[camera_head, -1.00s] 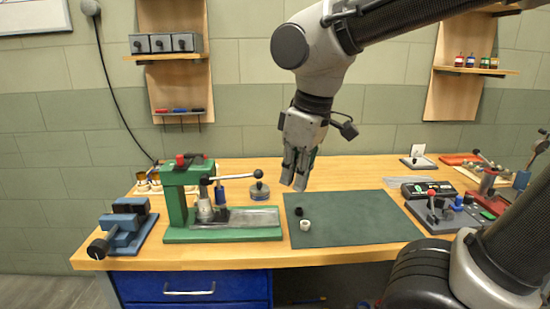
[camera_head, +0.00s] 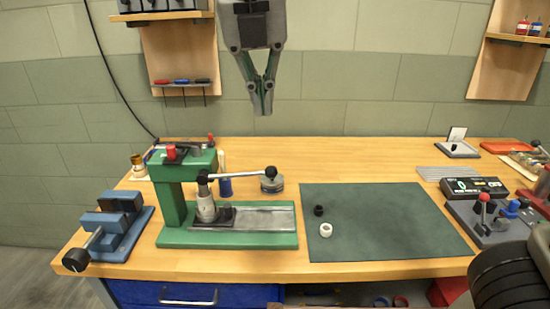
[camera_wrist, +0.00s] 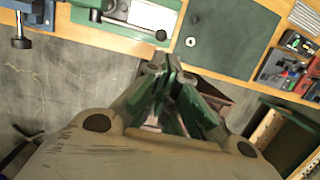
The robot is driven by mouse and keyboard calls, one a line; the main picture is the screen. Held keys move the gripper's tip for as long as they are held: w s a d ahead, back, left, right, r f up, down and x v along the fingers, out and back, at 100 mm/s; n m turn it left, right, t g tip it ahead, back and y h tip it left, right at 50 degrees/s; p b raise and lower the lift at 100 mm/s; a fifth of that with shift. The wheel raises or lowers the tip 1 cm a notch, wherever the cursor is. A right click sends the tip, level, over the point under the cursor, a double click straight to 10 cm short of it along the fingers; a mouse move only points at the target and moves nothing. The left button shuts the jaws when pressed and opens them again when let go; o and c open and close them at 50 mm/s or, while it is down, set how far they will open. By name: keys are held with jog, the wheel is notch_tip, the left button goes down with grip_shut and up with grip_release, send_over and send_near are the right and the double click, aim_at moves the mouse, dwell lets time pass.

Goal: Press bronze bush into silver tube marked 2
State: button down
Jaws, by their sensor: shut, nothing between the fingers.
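My gripper (camera_head: 262,110) is shut and empty, pointing down, high in front of the wall and apart from everything on the bench. Its closed fingers also show in the wrist view (camera_wrist: 165,68). A green arbor press (camera_head: 176,200) with a black-knobbed lever stands on the bench at left. A silver cylindrical part (camera_head: 206,208) is at the press, under its head; I cannot tell whether it is a tube, and no number is readable. A small brass-coloured piece (camera_head: 138,160) stands behind the press at left; I cannot tell whether it is the bronze bush.
A dark green mat (camera_head: 390,225) holds a black ring (camera_head: 319,210) and a white ring (camera_head: 326,230); its right side is clear. A blue vise (camera_head: 113,225) stands at left. Devices with levers (camera_head: 490,220) stand at right.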

jog(key=a+x, duration=0.1)
jog(key=x, duration=1.2)
jog(key=shift+d+f, duration=0.4)
jog(key=shift+d, duration=0.05)
jog(key=shift+w, duration=0.1)
jog(key=shift+d+f, duration=0.15)
jog(key=shift+f, duration=0.55)
jog(key=d+v, duration=0.1)
jog(key=v, duration=1.3)
jog(key=shift+a+r, duration=0.2)
